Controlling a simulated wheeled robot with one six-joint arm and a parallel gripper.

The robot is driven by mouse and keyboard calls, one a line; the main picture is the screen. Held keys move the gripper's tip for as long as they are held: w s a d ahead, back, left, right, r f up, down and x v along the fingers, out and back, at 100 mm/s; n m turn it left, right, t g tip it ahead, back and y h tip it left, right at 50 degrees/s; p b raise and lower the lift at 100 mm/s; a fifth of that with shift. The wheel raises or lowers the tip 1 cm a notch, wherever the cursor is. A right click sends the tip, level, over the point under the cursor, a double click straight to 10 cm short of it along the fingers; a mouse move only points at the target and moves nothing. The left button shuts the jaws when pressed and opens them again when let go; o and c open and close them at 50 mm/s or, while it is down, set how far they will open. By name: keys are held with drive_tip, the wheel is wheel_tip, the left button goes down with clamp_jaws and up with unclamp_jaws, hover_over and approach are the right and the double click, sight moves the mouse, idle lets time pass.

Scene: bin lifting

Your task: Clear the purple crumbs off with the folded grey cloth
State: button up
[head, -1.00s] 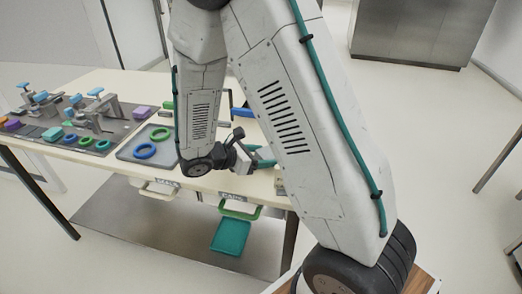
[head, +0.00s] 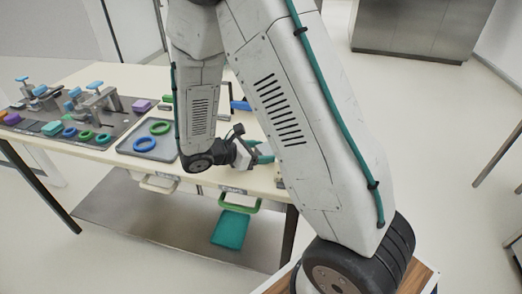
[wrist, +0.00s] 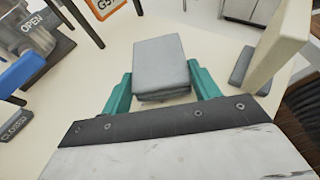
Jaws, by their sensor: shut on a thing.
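The folded grey cloth (wrist: 162,62) is a thick pad between my gripper's two teal fingers in the wrist view. My gripper (wrist: 160,88) is shut on it, one finger along each side. The cloth is over the pale tabletop (wrist: 215,48); I cannot tell whether it touches it. In the head view my gripper (head: 264,152) is low over the table's front right part, and my arm hides much of that area. I see no purple crumbs in either view.
In the wrist view, a device marked OPEN (wrist: 35,38) and a blue part (wrist: 20,73) stand left; a beige upright block (wrist: 285,42) stands right. In the head view, a grey tray with rings (head: 133,148) and several clamp fixtures (head: 100,101) are on the left.

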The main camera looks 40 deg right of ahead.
drive_tip(key=shift+f, duration=0.65)
drive_tip(key=shift+w+a, duration=1.1)
drive_tip(key=shift+w, duration=0.3)
drive_tip(key=shift+w+a, duration=1.1)
drive_tip(key=shift+w, duration=0.3)
drive_tip(key=shift+w+a, duration=1.1)
drive_tip(key=shift+w, duration=0.3)
drive_tip(key=shift+f, duration=0.1)
drive_tip(key=shift+s+d, duration=1.1)
drive_tip(key=shift+s, duration=0.35)
drive_tip(key=shift+s+d, duration=1.15)
drive_tip(key=shift+s, duration=0.3)
drive_tip(key=shift+s+d, duration=1.1)
drive_tip(key=shift+s, duration=0.35)
drive_tip(key=shift+w+r, duration=0.15)
drive_tip(key=shift+r, duration=2.95)
